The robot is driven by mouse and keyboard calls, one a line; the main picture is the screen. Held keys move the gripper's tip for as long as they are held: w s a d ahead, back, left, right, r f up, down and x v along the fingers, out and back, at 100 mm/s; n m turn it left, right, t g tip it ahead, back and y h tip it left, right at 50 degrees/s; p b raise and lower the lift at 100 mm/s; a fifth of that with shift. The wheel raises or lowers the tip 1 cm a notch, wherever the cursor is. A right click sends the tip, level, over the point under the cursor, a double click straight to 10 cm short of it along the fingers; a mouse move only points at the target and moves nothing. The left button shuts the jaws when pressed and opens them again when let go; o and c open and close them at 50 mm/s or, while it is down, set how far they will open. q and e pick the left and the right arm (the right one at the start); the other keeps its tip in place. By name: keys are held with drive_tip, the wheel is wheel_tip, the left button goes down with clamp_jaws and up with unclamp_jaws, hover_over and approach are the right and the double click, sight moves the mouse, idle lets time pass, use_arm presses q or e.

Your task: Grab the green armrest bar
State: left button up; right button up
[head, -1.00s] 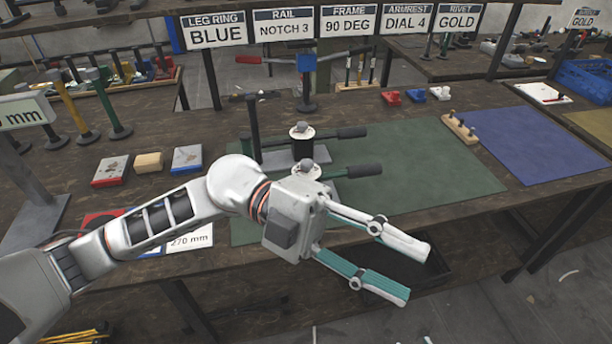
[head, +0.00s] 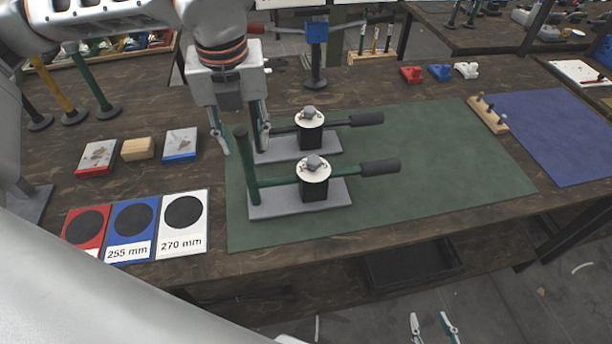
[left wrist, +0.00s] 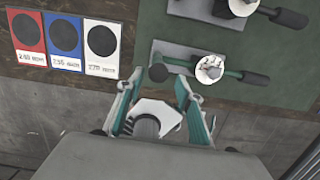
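A dark green bar (head: 272,181) with a black grip (head: 379,167) runs from a green upright post (head: 247,170) across the near press; it also shows in the left wrist view (left wrist: 232,74). In the left wrist view the round post top (left wrist: 158,72) lies just ahead of the open fingers (left wrist: 160,92). I cannot tell whether they touch. My right gripper (head: 435,325) is open and empty at the bottom edge.
A second press with a black-gripped lever (head: 366,119) stands close behind. A standing green rod (head: 95,90) and a yellow rod (head: 60,95) are at left.

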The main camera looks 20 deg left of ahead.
sight(246, 156)
use_arm(q)
drive_tip(key=shift+w+a, duration=0.1)
drive_tip(key=shift+a, duration=0.1)
drive_tip(key=shift+w+a+f, duration=0.1)
drive_tip(key=shift+w+f, duration=0.05)
drive_tip(key=shift+f, duration=0.5)
drive_tip(key=shift+w+a+f, duration=0.1)
drive_tip(key=shift+f, duration=0.5)
drive_tip(key=f, duration=0.3)
drive_tip(key=w+a+f, duration=0.1)
drive_tip(key=shift+w+f+p, duration=0.1)
drive_tip(key=shift+f+p, duration=0.2)
drive_tip(key=shift+f, duration=0.1)
clamp_jaws()
